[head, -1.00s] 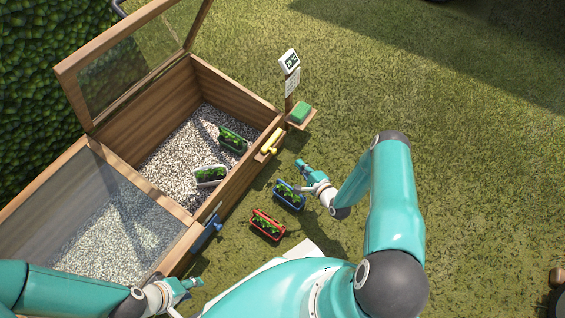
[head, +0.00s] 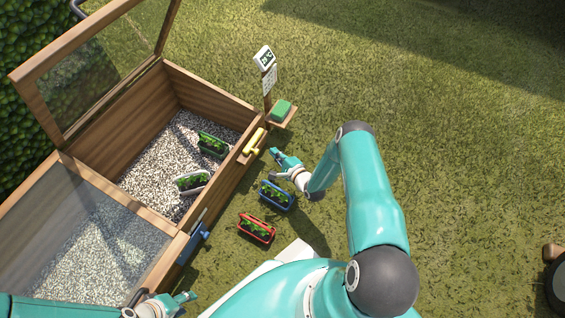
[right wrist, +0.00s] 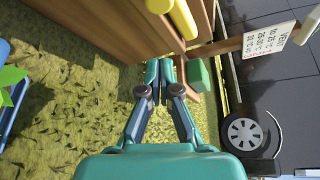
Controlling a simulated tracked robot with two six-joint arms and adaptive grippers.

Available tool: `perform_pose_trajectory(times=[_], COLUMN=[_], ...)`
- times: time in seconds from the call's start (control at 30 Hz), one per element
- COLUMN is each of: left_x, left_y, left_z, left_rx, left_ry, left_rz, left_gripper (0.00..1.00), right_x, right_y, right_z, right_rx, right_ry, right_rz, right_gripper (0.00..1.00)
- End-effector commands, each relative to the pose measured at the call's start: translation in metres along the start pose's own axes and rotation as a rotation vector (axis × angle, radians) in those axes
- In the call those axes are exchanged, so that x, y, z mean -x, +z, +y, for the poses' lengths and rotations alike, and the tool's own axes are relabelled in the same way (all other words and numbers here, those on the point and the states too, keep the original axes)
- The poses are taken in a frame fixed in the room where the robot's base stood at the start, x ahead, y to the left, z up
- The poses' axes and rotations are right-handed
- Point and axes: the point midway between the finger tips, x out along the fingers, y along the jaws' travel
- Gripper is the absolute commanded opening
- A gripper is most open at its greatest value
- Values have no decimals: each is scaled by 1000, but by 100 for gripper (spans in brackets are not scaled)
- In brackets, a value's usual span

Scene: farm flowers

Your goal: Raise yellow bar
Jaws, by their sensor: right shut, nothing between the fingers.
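The yellow bar (head: 254,141) is on the outer front wall of the open wooden cold frame (head: 225,180), on a small wooden block. In the right wrist view a yellow rod end (right wrist: 182,18) shows at the top edge, cut off by the frame. My right gripper (head: 274,153) is shut and empty, just right of and slightly below the bar in the head view, apart from it. Its closed fingertips also show in the right wrist view (right wrist: 159,66), below the rod. My left gripper (head: 188,297) is at the bottom left, away from the bar; its jaws are too small to read.
A blue planter (head: 275,195) and a red planter (head: 257,228) stand on the grass beside the frame. A green block (head: 281,108) sits on a small shelf by the signpost (head: 268,80). A blue bar (head: 193,243) is on the nearer section. Grass to the right is open.

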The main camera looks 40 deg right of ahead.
Motion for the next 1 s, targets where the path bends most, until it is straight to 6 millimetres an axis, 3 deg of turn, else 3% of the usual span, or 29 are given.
perform_pose_trajectory(times=[0.13, 0.4, 1.0], left_x=[-18, -15, -14], left_y=[0, 0, 0], left_z=[-6, -6, -5], left_rx=[0, 0, 0], left_ry=[0, 0, 0], left_rz=[0, 0, 0], left_gripper=[40, 40, 40], right_x=[-32, -17, -12], right_y=[-1, 32, 37], right_z=[3, 0, -2], right_rx=[2, -1, -8], right_ry=[-3, 0, 4], right_rz=[-2, -1, 1], right_gripper=[0, 0, 0])
